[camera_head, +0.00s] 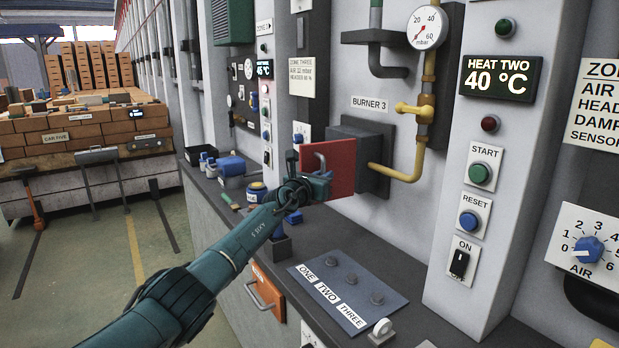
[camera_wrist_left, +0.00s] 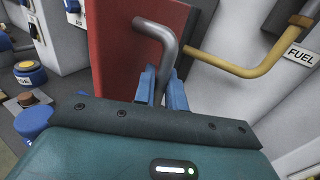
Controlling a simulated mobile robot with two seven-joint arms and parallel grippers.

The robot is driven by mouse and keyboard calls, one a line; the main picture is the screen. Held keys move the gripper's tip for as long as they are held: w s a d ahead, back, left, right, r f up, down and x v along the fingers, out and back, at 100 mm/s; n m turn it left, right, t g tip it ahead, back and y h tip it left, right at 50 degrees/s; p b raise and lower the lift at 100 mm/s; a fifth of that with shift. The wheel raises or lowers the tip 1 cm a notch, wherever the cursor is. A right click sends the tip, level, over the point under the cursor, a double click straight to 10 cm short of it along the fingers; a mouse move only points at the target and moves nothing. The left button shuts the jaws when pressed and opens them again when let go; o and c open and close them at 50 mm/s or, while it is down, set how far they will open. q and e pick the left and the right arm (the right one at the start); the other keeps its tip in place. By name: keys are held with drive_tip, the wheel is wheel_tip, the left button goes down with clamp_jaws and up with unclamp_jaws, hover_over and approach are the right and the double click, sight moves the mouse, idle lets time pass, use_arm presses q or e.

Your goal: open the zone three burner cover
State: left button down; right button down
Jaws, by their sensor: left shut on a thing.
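The red burner cover (camera_head: 342,165) is a flat panel at the front of the dark grey burner box (camera_head: 372,155), under the label "BURNER 3" (camera_head: 370,104). I cannot tell whether it stands slightly ajar. A bent grey handle (camera_head: 320,160) sticks out from it. My left gripper (camera_head: 322,178) is at the cover's lower left part. In the left wrist view, the blue fingers of the left gripper (camera_wrist_left: 163,88) are shut on the grey handle (camera_wrist_left: 165,40), with the red cover (camera_wrist_left: 115,50) just behind. My right gripper is not in view.
A yellow pipe (camera_head: 412,165) runs to the burner box from the right. A control pillar (camera_head: 480,190) stands right.

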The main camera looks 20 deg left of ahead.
use_arm(q)
drive_tip(key=shift+d+r, duration=0.1)
idle(0.4)
drive_tip(key=c, duration=1.5)
unclamp_jaws()
drive_tip(key=shift+c, duration=0.2)
